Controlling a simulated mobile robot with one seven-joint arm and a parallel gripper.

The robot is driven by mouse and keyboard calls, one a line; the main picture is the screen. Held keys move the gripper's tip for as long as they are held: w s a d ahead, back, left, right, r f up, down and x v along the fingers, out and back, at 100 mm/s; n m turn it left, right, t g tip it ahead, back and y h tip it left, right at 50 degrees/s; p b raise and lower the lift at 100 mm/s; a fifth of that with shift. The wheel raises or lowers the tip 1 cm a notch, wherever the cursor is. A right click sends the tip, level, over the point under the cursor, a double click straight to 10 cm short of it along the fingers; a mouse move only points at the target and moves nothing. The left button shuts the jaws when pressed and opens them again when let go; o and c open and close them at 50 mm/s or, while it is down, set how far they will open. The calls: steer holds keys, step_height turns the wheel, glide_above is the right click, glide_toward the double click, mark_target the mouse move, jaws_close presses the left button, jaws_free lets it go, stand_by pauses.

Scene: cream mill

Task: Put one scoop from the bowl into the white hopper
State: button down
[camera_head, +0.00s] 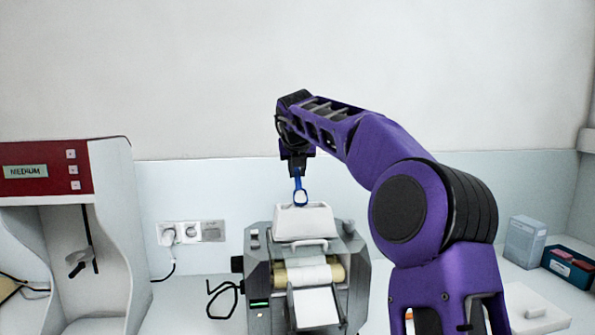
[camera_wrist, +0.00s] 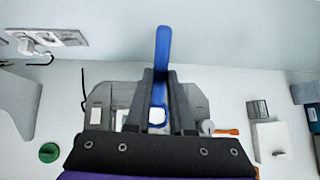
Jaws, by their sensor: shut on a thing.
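My gripper (camera_head: 297,160) is shut on the handle of a blue scoop (camera_head: 300,190), over the white hopper (camera_head: 304,224) on top of the grey mill (camera_head: 258,270). The scoop hangs down, its rounded end just at or above the hopper's top edge; I cannot tell if they touch. In the wrist view the blue scoop (camera_wrist: 163,50) runs between the fingers of my gripper (camera_wrist: 162,82), its far end partly hidden. White shows inside its blue outline; I cannot tell whether that is a load or the hopper behind. I cannot make out the bowl.
A red and white machine (camera_head: 110,185) stands at the left. Wall sockets (camera_head: 190,232) with a plugged cable are behind. A grey box (camera_head: 524,242) and a dark bin (camera_head: 568,267) stand at the right. In the wrist view a green round thing (camera_wrist: 49,153) lies left.

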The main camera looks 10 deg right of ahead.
stand_by(0.4)
steer(key=shift+r, duration=3)
steer(key=shift+s, duration=0.1)
